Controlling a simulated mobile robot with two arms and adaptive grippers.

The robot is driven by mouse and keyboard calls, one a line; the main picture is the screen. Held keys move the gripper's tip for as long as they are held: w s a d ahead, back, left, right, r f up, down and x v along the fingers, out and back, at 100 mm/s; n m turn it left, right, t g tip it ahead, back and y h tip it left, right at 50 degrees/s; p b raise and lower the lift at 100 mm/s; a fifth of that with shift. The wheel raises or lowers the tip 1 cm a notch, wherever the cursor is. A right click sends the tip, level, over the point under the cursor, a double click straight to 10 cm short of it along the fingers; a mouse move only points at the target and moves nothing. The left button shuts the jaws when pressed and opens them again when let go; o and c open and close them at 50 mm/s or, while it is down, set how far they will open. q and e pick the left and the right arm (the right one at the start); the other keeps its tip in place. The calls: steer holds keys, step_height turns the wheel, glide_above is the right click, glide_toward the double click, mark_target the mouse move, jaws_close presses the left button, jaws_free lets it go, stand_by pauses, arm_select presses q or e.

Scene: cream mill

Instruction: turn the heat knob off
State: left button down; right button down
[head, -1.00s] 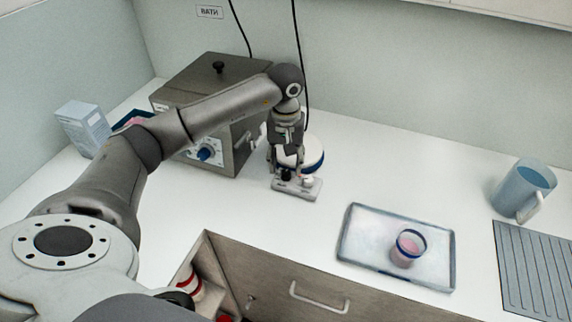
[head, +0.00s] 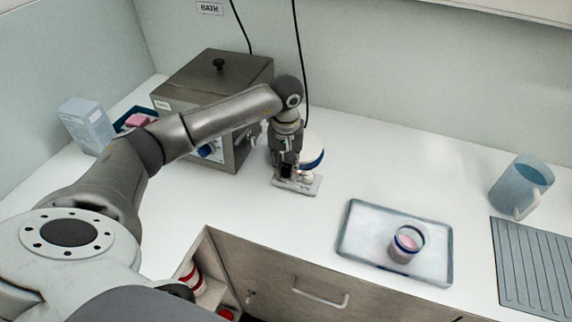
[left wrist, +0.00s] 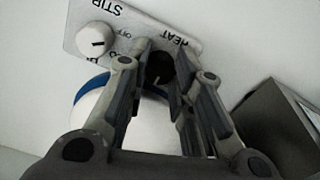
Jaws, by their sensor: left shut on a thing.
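The hotplate stirrer (head: 308,187) stands on the white bench in the middle of the head view. In the left wrist view its front panel (left wrist: 132,22) carries the words STIR, HEAT and OFF. The black heat knob (left wrist: 160,68) sits under the HEAT label, with a pale pointer line on it. A white stir knob (left wrist: 95,40) is beside it. My left gripper (head: 284,172) points down at the panel; in the left wrist view its fingers (left wrist: 161,82) are shut on the heat knob, one on each side. My right gripper is out of view.
A white round vessel with a blue band (head: 314,155) is on the stirrer, close behind my gripper. The grey bath (head: 195,85) stands to the left. A tray (head: 352,250) holding a small jar (head: 405,243) lies to the right, near a blue jug (head: 520,187).

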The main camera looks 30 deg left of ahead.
mark_target(286, 168)
arm_select(q)
steer(key=shift+f+n+b, duration=0.15)
steer(key=shift+n+b, duration=0.55)
steer(key=shift+b, duration=0.05)
steer(key=shift+n+b, duration=0.4)
steer(key=shift+n, duration=0.4)
steer(key=c, duration=1.2)
jaws_free()
steer(key=shift+r, duration=0.45)
step_height(286, 168, up, 11)
steer(key=shift+r, duration=0.2)
